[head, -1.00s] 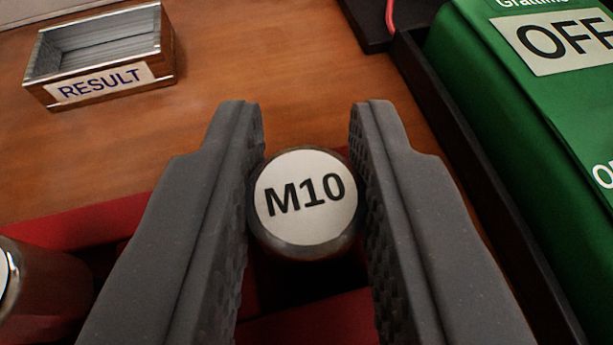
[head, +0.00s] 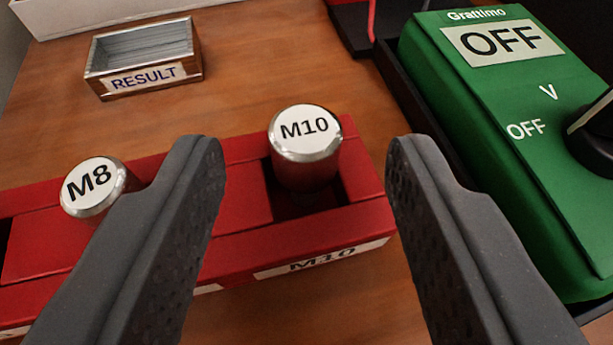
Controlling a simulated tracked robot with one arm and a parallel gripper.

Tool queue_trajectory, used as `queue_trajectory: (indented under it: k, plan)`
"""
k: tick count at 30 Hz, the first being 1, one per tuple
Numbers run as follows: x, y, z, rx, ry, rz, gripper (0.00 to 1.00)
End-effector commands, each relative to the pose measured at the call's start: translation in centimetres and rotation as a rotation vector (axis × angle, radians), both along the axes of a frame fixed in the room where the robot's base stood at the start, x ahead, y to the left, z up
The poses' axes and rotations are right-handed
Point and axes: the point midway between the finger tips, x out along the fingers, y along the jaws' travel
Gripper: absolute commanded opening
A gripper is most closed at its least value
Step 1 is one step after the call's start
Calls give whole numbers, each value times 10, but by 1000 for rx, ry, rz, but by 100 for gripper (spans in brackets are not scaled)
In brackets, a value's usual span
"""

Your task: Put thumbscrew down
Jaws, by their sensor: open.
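The M10 thumbscrew (head: 305,150), a metal cylinder with a white top label, stands upright in a slot of the red rack (head: 240,204), above the rack's M10 front label. My gripper (head: 298,155) is open and empty. Its two grey fingers are spread wide, one to each side of the M10 thumbscrew, and do not touch it. The M8 thumbscrew (head: 93,190) stands in the rack to the left, partly hidden behind the left finger. The lower part of the M10 thumbscrew is hidden in its slot.
A small metal-lined box labelled RESULT (head: 143,62) sits on the wooden table behind the rack. A green device marked OFF (head: 505,120), with a black knob, stands close on the right. Bare table (head: 240,85) lies between the box and the device.

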Motion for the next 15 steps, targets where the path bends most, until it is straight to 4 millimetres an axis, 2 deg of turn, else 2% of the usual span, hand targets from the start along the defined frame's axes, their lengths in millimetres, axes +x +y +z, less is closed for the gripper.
queue_trajectory:
  k: [3, 9, 15]
  plan:
    - [-20, -1, 11, 1, 0, -2, 44]
    - [-47, -2, 21, 1, -2, 1, 44]
    - [-64, -2, 28, 1, -2, 1, 44]
